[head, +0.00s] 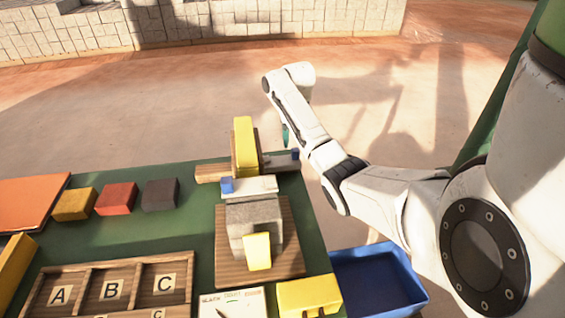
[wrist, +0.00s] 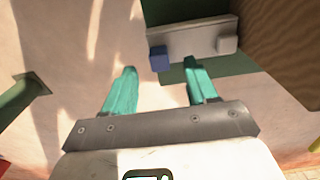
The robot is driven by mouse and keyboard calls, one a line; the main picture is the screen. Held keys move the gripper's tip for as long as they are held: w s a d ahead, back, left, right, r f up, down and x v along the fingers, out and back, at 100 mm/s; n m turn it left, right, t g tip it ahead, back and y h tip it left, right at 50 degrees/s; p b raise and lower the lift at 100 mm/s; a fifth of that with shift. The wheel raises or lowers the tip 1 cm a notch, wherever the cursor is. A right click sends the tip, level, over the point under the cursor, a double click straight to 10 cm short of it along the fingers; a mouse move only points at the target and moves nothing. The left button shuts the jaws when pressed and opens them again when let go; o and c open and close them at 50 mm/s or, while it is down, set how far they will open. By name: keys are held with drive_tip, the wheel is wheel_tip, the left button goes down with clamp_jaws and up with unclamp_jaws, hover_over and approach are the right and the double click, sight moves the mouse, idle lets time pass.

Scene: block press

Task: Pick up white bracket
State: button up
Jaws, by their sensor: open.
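A pale bracket (head: 278,162), grey-white in shade, lies at the far right corner of the green table, its blue block at the outer end. The wrist view shows it as a light bar (wrist: 200,40) with a blue block and a white block, just ahead of the fingertips. A similar white piece (head: 255,187) with a blue block lies nearer, behind the grey press block. My gripper (head: 285,135) hangs beside the far corner, mostly hidden by my arm. In the wrist view its teal fingers (wrist: 160,66) are apart with nothing between them.
A yellow block (head: 244,147) stands upright on wood left of the bracket. The grey press block (head: 255,214) stands on a wooden board. A blue bin (head: 375,285) is at right. Coloured blocks and a lettered tray (head: 110,290) are left. Open floor lies beyond the table.

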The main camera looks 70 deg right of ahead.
sight(296, 151)
drive_tip(key=shift+s+f, duration=0.1)
drive_tip(key=shift+f, duration=2.75)
drive_tip(key=c, duration=1.1)
